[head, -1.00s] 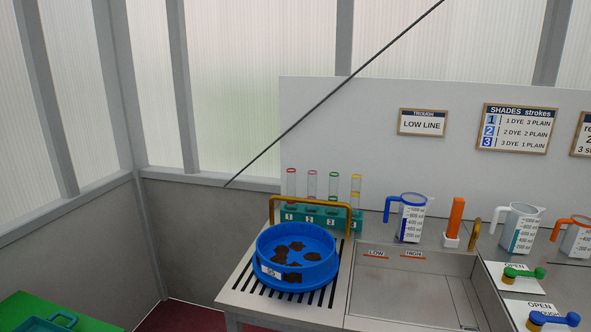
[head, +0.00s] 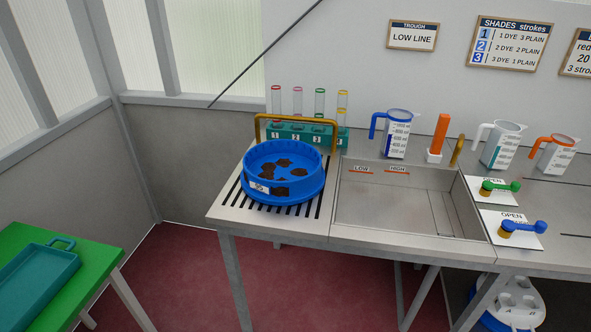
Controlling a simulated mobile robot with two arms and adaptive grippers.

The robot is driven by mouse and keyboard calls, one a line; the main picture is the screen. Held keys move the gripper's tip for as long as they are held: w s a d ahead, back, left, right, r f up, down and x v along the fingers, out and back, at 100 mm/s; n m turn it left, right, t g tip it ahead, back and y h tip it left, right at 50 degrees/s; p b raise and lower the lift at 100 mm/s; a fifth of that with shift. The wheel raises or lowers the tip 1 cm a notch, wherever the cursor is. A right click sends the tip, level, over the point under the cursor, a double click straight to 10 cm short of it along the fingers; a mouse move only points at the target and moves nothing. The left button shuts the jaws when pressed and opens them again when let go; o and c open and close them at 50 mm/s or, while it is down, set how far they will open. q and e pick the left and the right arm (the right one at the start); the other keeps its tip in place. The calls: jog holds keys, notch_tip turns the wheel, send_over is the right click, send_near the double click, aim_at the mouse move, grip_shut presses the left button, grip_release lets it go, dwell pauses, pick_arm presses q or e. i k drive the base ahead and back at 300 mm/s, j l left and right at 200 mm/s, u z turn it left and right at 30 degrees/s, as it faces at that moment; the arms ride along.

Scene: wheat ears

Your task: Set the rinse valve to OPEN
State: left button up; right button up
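Two lever valves sit on white plates at the right of the steel bench. The farther one has a green handle (head: 501,187); the nearer one has a blue handle (head: 524,228). Each handle points right from its brass-coloured body, while the word OPEN is printed at the back of each plate, so neither lever points at that word. The other lettering on the plates is partly covered or too small to read, so I cannot tell which is the rinse valve. Neither of my grippers is in view.
A sunken trough (head: 400,205) lies left of the valves. A blue basin (head: 285,190) with dark clumps stands on the slatted drainboard. Behind are a test-tube rack (head: 300,135) and jugs, including a blue-handled jug (head: 397,133). A green table (head: 85,240) is at left; red floor lies between.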

aim_at(515, 187)
jog(key=z, duration=1.4)
jog(key=i+l+u, duration=0.3)
jog(key=i+l, duration=0.25)
jog(key=i, duration=0.15)
jog(key=i+l+u, duration=0.25)
jog(key=i+l, duration=0.4)
